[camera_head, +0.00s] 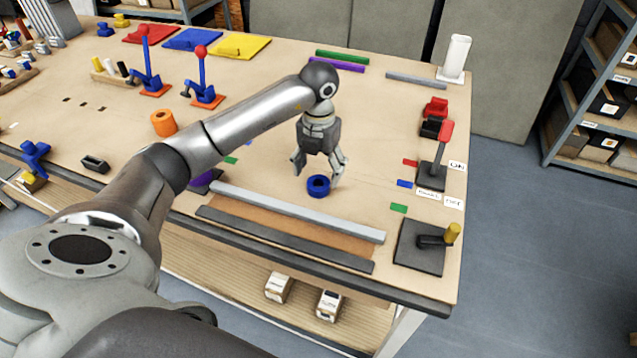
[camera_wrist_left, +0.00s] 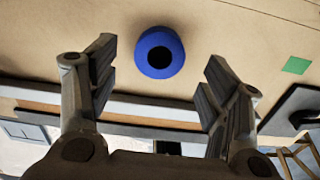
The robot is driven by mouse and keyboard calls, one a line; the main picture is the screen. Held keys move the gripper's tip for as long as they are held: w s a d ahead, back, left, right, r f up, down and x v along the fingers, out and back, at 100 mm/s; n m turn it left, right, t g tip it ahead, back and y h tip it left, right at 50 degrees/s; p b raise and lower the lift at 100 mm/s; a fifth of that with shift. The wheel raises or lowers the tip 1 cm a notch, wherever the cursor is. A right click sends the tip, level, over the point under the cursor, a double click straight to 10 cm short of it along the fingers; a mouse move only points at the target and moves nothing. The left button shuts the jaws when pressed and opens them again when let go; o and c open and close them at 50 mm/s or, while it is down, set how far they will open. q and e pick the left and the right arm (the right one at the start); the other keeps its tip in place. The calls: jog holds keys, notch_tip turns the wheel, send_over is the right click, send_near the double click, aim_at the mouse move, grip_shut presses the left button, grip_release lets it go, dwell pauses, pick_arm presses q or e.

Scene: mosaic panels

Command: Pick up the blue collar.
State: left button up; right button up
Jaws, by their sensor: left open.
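The blue collar (camera_head: 318,186) is a short ring with a dark central hole. It lies flat on the wooden table, behind the long grey bar. My left gripper (camera_head: 320,172) is open and empty just above it, pointing down. In the left wrist view the blue collar (camera_wrist_left: 160,53) shows whole, beyond and between the fingertips of my left gripper (camera_wrist_left: 160,75). The fingers do not touch it there. My right gripper is not in view.
A grey bar (camera_head: 290,211) and a dark strip (camera_head: 280,238) run along the table's front. An orange collar (camera_head: 163,123) stands to the left. A red-handled lever (camera_head: 443,150) and a black plate (camera_head: 421,250) are at the right. Table around the blue collar is clear.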

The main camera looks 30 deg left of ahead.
aim_at(319, 179)
pick_arm(q)
notch_tip(319, 179, down, 4)
jog(key=shift+s+r+p, duration=0.1)
jog(key=shift+r+p, duration=0.15)
jog(key=shift+p, duration=0.65)
jog(key=shift+f, duration=0.45)
jog(key=c, duration=1.4)
jog(key=shift+r+b, duration=0.45)
notch_tip(319, 179, up, 2)
jog(key=shift+r+b, duration=0.1)
jog(key=shift+b, duration=0.8)
jog(key=s+d+r+b, duration=0.3)
jog(key=s+r, duration=0.7)
jog(key=s, duration=0.3)
jog(key=shift+s+d+r+p, duration=0.1)
jog(key=shift+s+r+p, duration=0.05)
jog(key=shift+r+p, duration=1.45)
jog(key=shift+s+r+p, duration=0.1)
jog(key=shift+r+p, duration=1.15)
jog(key=shift+r, duration=0.65)
